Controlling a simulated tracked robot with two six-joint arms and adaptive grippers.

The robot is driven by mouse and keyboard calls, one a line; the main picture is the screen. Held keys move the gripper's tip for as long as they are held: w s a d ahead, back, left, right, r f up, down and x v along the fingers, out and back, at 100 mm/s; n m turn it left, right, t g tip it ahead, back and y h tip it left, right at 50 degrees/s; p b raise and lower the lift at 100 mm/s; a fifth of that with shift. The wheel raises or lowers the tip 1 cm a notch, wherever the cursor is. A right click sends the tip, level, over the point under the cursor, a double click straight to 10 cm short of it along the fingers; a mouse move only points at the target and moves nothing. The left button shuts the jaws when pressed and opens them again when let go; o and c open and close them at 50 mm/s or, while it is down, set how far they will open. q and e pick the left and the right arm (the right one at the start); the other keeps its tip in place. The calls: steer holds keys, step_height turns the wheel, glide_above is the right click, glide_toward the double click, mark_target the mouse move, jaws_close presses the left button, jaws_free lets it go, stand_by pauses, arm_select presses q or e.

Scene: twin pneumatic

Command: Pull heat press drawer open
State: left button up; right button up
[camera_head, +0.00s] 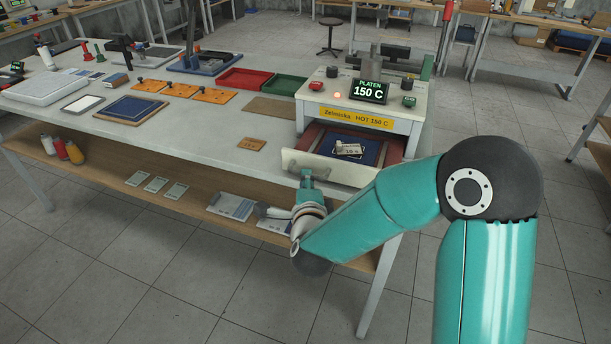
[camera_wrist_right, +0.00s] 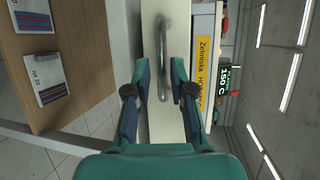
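The heat press (camera_head: 372,100) stands at the right end of the table, with a "HOT 150 C" label and a lit 150 C display. Its drawer (camera_head: 327,170) stands partly out, showing a red-edged interior with a blue pad (camera_head: 362,147) and a small tagged item on it. The pale drawer front also shows in the right wrist view (camera_wrist_right: 165,122). The metal handle (camera_wrist_right: 163,62) lies between the fingers of my right gripper (camera_wrist_right: 160,92), with gaps on both sides. My right gripper (camera_head: 307,187) is open at the drawer front. My left gripper is out of view.
Red (camera_head: 245,79) and green (camera_head: 284,85) trays, orange plates and a blue mat (camera_head: 132,109) lie on the table left of the press. A lower shelf (camera_head: 180,190) holds cards and bottles. The floor in front is clear.

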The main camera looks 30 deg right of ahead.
steer(key=v, duration=0.8)
steer(key=shift+s, duration=0.15)
steer(key=shift+f, duration=0.1)
steer(key=s+a+f+n+g+y+p, duration=0.1)
steer(key=s+f+n+g+y, duration=0.15)
steer(key=f, duration=0.95)
steer(key=s+f+n+g+y+p, duration=0.2)
steer(key=f+n+g, duration=0.2)
steer(key=f, duration=0.8)
steer(key=s+a+f+n+g+y, duration=0.3)
steer(key=s+a+f+n, duration=0.1)
steer(key=s+n, duration=0.3)
steer(key=s+a+f+n+g+y, duration=0.3)
steer(key=s+a+f+n, duration=0.1)
steer(key=s+a+n, duration=0.2)
steer(key=a+n, duration=0.1)
steer(key=n, duration=0.1)
steer(key=shift+s+a+f+n+g, duration=0.25)
steer(key=shift+s+f+n+g, duration=0.05)
steer(key=shift+s+n+g, duration=0.05)
